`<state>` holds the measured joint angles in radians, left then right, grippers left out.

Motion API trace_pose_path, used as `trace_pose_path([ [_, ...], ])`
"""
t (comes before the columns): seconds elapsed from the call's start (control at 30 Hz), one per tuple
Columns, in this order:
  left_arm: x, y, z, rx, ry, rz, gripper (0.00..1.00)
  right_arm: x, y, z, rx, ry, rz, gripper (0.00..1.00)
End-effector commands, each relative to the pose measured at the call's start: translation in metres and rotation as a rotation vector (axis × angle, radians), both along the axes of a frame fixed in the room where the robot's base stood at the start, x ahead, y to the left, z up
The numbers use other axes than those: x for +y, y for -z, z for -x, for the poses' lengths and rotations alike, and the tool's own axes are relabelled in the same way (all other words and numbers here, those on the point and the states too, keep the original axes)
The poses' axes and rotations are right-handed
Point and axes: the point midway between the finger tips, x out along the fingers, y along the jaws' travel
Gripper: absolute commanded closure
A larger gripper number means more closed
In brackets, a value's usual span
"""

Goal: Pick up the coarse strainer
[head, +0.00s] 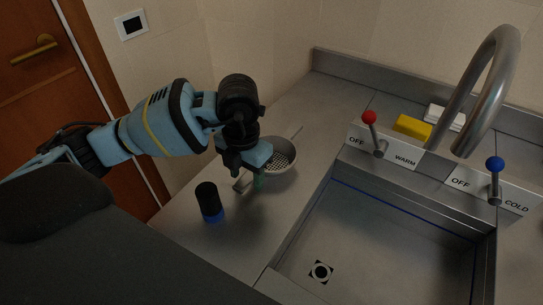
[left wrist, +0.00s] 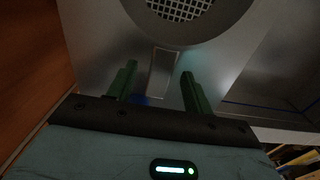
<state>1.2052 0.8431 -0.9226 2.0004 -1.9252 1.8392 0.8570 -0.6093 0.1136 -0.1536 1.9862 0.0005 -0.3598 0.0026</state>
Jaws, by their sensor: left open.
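The coarse strainer (head: 284,158) is a grey metal bowl with a perforated bottom, standing on the steel counter left of the sink. Its bowl is partly hidden behind my left gripper (head: 255,178) in the head view. In the left wrist view, the strainer's perforated bowl (left wrist: 181,8) is cut off by the top edge. Its flat handle (left wrist: 162,75) points towards me and shows between the two green fingers of my left gripper (left wrist: 158,78). The fingers are apart and hold nothing. I cannot tell their exact height above the handle. My right gripper is not seen.
A black and blue cylinder (head: 209,202) stands on the counter just left of the gripper. The sink basin (head: 385,235) lies to the right, with red (head: 369,118) and blue (head: 494,164) tap levers and a curved spout (head: 487,90). A yellow sponge (head: 412,127) lies behind.

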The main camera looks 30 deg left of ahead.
Motion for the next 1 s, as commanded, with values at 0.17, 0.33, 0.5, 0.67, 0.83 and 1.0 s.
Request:
trace_pose_path([
  [0.17,0.0002,-0.0001,-0.0001,0.0,0.0,0.0,0.49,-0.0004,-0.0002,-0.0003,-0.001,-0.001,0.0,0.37],
  [0.33,0.0002,-0.0002,-0.0002,-0.001,0.0,0.0,0.7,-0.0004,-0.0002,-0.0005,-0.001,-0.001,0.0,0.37],
  [0.5,0.0001,-0.0003,-0.0002,-0.001,0.0,0.0,0.92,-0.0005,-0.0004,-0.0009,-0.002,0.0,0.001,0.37],
  [0.67,0.0,-0.0008,-0.0005,-0.002,0.0,0.0,1.0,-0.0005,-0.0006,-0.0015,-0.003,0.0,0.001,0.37],
  [0.83,-0.0001,-0.0017,-0.0006,-0.002,0.0,0.001,1.0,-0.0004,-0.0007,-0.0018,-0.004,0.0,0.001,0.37],
  [1.0,-0.0002,-0.0098,-0.0011,-0.005,0.0,0.002,1.0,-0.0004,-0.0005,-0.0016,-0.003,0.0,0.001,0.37],
])
